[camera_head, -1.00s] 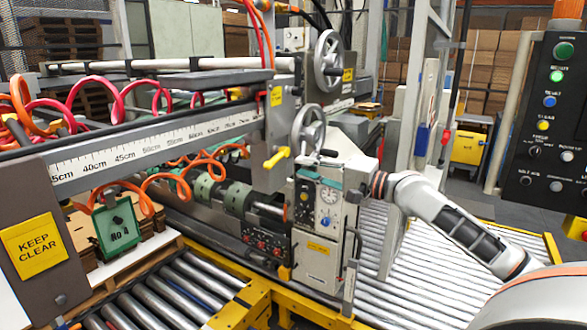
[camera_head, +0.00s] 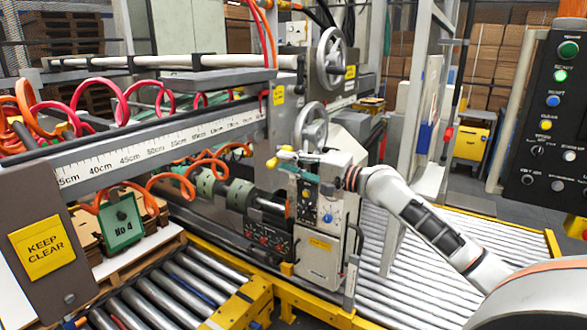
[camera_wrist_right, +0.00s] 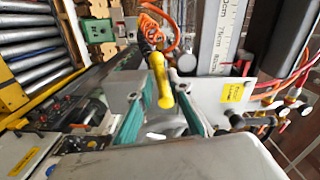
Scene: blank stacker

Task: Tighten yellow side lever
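The yellow side lever (camera_head: 273,162) sticks out from the grey machine column, left of the handwheel, in the head view. In the right wrist view the yellow lever (camera_wrist_right: 162,82) points toward the camera, its rounded end between the teal fingers. My right gripper (camera_head: 291,160) is at the lever, reaching in from the right across the control box. In the wrist view the right gripper (camera_wrist_right: 158,104) is open, with a finger on either side of the lever and visible gaps. Contact cannot be made out. My left gripper is not in view.
A control box (camera_head: 322,222) with knobs and a gauge stands below my right gripper. A handwheel (camera_head: 312,126) is close behind it. A ruler rail (camera_head: 140,150) and orange coiled hoses (camera_head: 190,178) lie to the left. Roller conveyors (camera_head: 175,285) run below.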

